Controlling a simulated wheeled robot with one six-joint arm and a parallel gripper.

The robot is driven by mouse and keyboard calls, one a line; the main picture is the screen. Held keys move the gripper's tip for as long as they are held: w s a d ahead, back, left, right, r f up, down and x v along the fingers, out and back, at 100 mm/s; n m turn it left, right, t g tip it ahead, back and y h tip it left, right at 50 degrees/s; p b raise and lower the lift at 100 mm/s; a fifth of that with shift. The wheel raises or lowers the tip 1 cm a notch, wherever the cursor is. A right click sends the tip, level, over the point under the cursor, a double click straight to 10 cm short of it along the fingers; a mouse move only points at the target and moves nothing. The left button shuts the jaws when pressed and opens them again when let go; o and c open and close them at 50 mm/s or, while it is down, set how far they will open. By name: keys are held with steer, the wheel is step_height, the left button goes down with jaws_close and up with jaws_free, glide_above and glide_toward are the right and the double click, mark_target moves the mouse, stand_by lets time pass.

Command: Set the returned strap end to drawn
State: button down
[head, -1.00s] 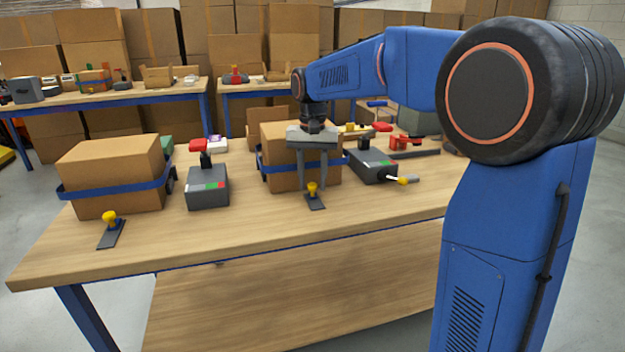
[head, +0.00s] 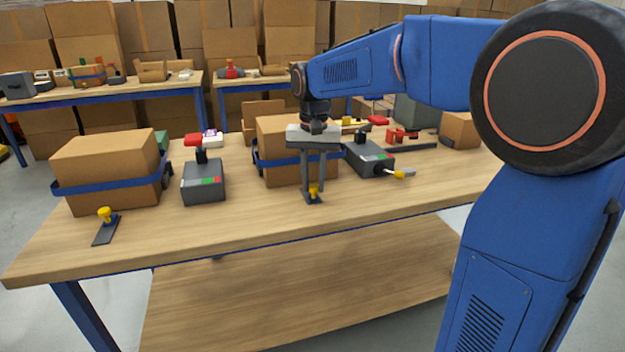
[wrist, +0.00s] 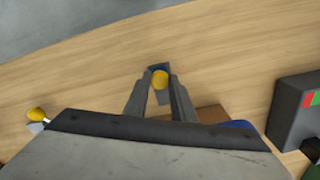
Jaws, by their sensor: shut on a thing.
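A yellow knob (head: 314,191) stands on a small dark plate (head: 312,201), which I take for the strap end, in front of a strapped carton (head: 283,178). My gripper (head: 314,193) points down and is shut on this knob. In the wrist view the knob (wrist: 160,79) shows between the two fingertips (wrist: 160,88), with the plate (wrist: 158,69) under it. A blue strap (head: 292,160) runs around the carton. My fingers partly hide the knob, the plate and the carton's front.
A second strapped carton (head: 105,165) stands at left, with another yellow knob (head: 107,214) on a dark plate before it. Grey boxes with red and green marks (head: 204,184) (head: 368,158) flank the middle carton. The bench front (head: 230,228) is clear.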

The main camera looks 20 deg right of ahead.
mark_target(314, 187)
steer(key=c, duration=1.5)
jaws_free()
steer(key=shift+s, duration=0.25)
step_height(314, 187, up, 17)
steer(key=shift+r, duration=0.2)
steer(key=s+d+f+n+t, duration=0.1)
steer(key=s+d+f, duration=0.1)
steer(key=s+f, duration=0.6)
steer(key=s+d+f+n+t, duration=0.2)
steer(key=s+f, duration=0.7)
steer(key=s, duration=0.2)
steer(key=s+d+f+n+t, duration=0.1)
steer(key=s+d+f, duration=0.1)
steer(key=s+f, duration=0.6)
steer(key=shift+s+d+f+t, duration=0.2)
steer(key=shift+s, duration=0.5)
steer(key=shift+s+d+f+t, duration=0.2)
steer(key=shift+s, duration=0.45)
